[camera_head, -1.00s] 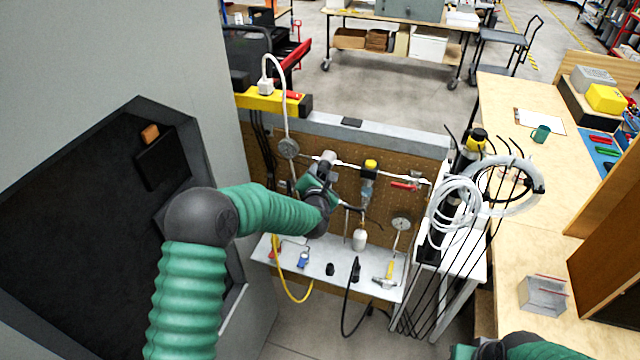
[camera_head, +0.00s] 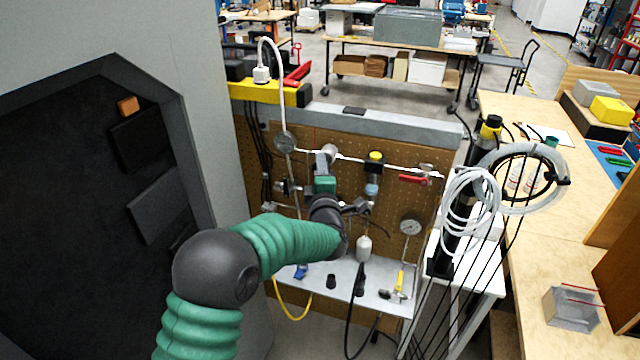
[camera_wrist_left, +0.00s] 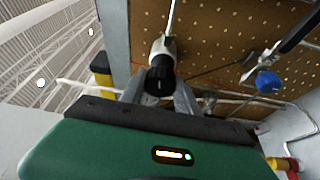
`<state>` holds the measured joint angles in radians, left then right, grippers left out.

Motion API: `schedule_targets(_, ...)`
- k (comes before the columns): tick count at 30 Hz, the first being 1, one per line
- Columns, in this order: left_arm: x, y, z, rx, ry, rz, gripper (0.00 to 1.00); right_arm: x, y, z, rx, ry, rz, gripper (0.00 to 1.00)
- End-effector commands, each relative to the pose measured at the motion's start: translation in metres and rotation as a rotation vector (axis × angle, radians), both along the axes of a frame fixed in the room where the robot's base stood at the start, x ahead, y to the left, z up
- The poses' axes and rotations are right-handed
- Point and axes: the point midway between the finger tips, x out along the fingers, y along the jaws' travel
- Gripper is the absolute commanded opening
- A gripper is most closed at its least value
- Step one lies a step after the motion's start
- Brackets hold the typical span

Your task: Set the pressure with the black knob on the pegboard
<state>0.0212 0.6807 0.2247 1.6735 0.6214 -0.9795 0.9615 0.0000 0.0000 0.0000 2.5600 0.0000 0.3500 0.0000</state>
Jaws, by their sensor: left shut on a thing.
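The brown pegboard (camera_head: 405,156) stands upright in the middle of the head view, with pipes and fittings on it. My left gripper (camera_head: 322,158) is up against its upper middle, at a pale round fitting (camera_head: 330,152). In the left wrist view the black knob (camera_wrist_left: 160,80) sits at the end of a pale body (camera_wrist_left: 163,48). My left gripper (camera_wrist_left: 159,92) has its two grey fingers on either side of the knob and is shut on it. In the head view I cannot make the knob out clearly behind the gripper. My right gripper is out of view.
A round gauge (camera_head: 284,142) is left of the gripper, another gauge (camera_head: 411,226) lower right. A yellow-topped unit (camera_head: 375,161) and red lever (camera_head: 412,180) are to the right. Below, a white shelf (camera_head: 345,275) holds small tools. Coiled white tubing (camera_head: 470,205) is at right.

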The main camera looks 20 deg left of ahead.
Motion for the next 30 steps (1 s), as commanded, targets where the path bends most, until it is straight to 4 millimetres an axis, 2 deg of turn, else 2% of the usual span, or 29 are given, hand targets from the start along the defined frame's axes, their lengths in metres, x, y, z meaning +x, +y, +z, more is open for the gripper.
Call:
schedule_targets(1,0.0,-0.003,-0.013,0.039,0.005,-0.006,0.0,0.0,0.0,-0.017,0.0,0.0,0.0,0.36)
schedule_targets(18,0.0,-0.002,-0.018,0.579,-0.007,-0.009,0.0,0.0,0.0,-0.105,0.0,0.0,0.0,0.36)
schedule_targets(30,0.001,0.0,-0.02,0.96,-0.016,-0.011,0.0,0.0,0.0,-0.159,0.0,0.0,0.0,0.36)
